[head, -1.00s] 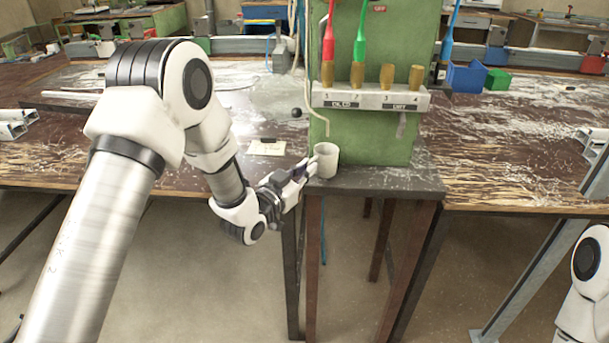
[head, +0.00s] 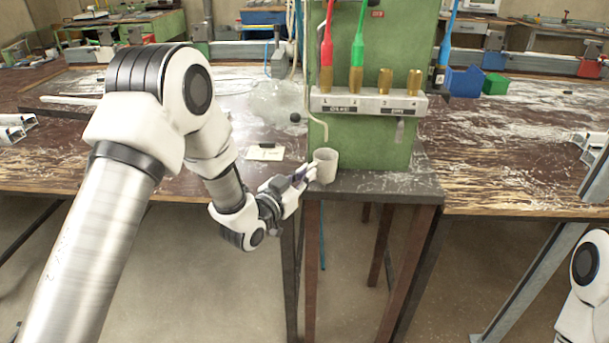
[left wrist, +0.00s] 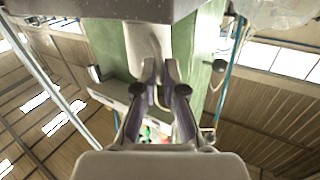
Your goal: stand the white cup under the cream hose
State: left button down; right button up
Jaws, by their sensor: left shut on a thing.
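The white cup (head: 326,167) is upright at the front left of the dark stand top (head: 400,184), just below the free end of the cream hose (head: 325,136). I cannot tell whether its base touches the top. My left gripper (head: 309,174) is shut on the cup from the left front. In the left wrist view the two fingers (left wrist: 160,72) close on the pale cup (left wrist: 148,40), which is partly cut off by a dark surface. The hose hangs down the left side of the green cabinet (head: 360,148). My right gripper is out of view.
A rack (head: 368,104) with brass fittings and red and green tools hangs on the cabinet above the cup. A dark knob (head: 295,118) sits left of the hose. A white card (head: 264,153) lies on the bench (head: 190,180) at left.

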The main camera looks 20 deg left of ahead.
pick_arm(q)
jog(key=shift+f, duration=0.35)
jog(key=c, duration=1.2)
grip_release()
jog(key=shift+s, duration=0.1)
jog(key=v, duration=1)
jog(key=shift+b, duration=0.4)
